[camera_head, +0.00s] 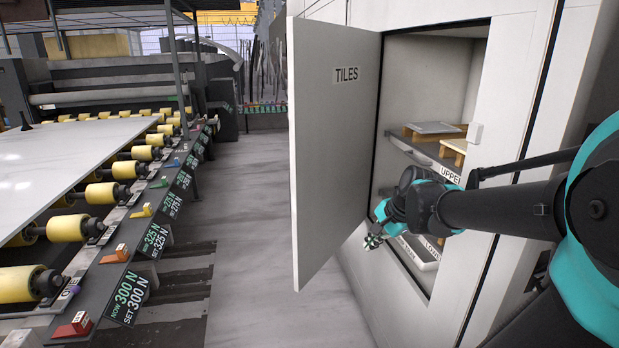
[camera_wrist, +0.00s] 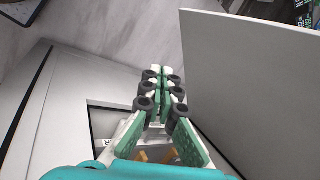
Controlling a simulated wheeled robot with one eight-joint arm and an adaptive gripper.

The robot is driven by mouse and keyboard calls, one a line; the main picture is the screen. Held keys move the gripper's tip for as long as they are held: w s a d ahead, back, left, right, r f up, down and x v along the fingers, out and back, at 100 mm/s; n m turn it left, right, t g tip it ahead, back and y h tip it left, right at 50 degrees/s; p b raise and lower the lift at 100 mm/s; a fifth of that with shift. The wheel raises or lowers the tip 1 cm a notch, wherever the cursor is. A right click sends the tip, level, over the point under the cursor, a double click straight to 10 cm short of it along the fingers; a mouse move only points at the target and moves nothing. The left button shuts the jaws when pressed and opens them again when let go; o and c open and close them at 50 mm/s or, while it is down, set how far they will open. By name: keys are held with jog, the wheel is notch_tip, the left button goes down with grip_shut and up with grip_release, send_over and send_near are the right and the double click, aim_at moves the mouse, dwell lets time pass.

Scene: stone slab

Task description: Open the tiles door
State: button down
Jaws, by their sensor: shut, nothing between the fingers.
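The tiles door (camera_head: 335,150) is a flat light-grey panel labelled TILES, standing wide open and swung out to the left of the cabinet opening. In the wrist view the door (camera_wrist: 250,75) is a large pale panel at the right. My gripper (camera_head: 373,241) is in front of the lower part of the opening, just right of the door. It also shows in the wrist view (camera_wrist: 161,72), where its green and white fingers are together with nothing between them. No contact with the door is visible.
The cabinet (camera_head: 508,110) has an upper shelf with pale tiles on wooden pieces (camera_head: 437,130) and a lower shelf partly behind my arm. A roller conveyor (camera_head: 95,195) carrying a big slab (camera_head: 60,150) runs along the left. The grey floor (camera_head: 250,220) between is clear.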

jog(key=w+a+r+m+y, duration=0.2)
jog(key=w+a+r+m, duration=0.3)
jog(key=r, duration=0.4)
jog(key=w+a+r+m+y, duration=0.25)
jog(key=w+r+m, duration=0.35)
jog(key=r+m, duration=0.3)
jog(key=n, duration=0.1)
send_near(302, 184)
notch_tip(302, 184, down, 4)
jog(key=a, duration=0.1)
jog(key=w+a, duration=0.1)
jog(key=shift+w+a, duration=0.3)
jog(key=shift+a, duration=0.1)
jog(key=shift+w+a, duration=0.25)
jog(key=shift+a, duration=0.15)
jog(key=shift+a, duration=0.1)
